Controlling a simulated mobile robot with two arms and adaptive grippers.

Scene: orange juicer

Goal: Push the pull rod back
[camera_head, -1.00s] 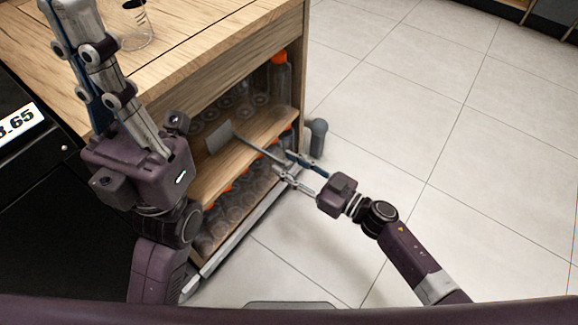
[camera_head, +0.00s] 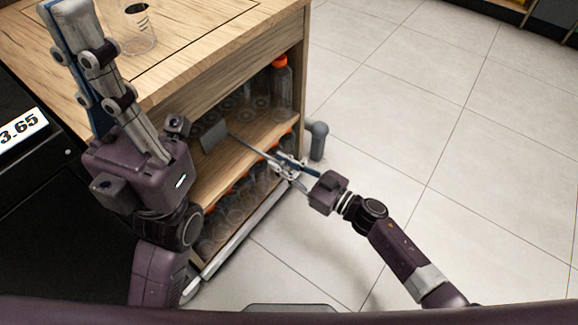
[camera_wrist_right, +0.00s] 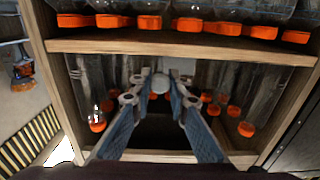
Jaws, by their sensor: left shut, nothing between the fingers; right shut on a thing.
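The pull rod (camera_head: 248,146) is a thin grey bar with a flat grey plate (camera_head: 213,138) at its far end, inside the upper shelf of the wooden cabinet. My right gripper (camera_head: 277,160) is shut on the rod's near end at the open front of the shelf. In the right wrist view, the rod's rounded grey end (camera_wrist_right: 160,83) shows between the two fingers of the right gripper (camera_wrist_right: 154,92). My left gripper (camera_head: 62,8) is shut and empty, raised at the upper left in front of the cabinet. Its arm hides part of the cabinet's left side.
The wooden cabinet (camera_head: 215,70) holds several clear bottles with orange caps on two shelves. A clear cup (camera_head: 139,30) stands on top. A grey cylinder (camera_head: 318,140) stands out by the cabinet's right side. The tiled floor (camera_head: 420,130) at right is clear.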

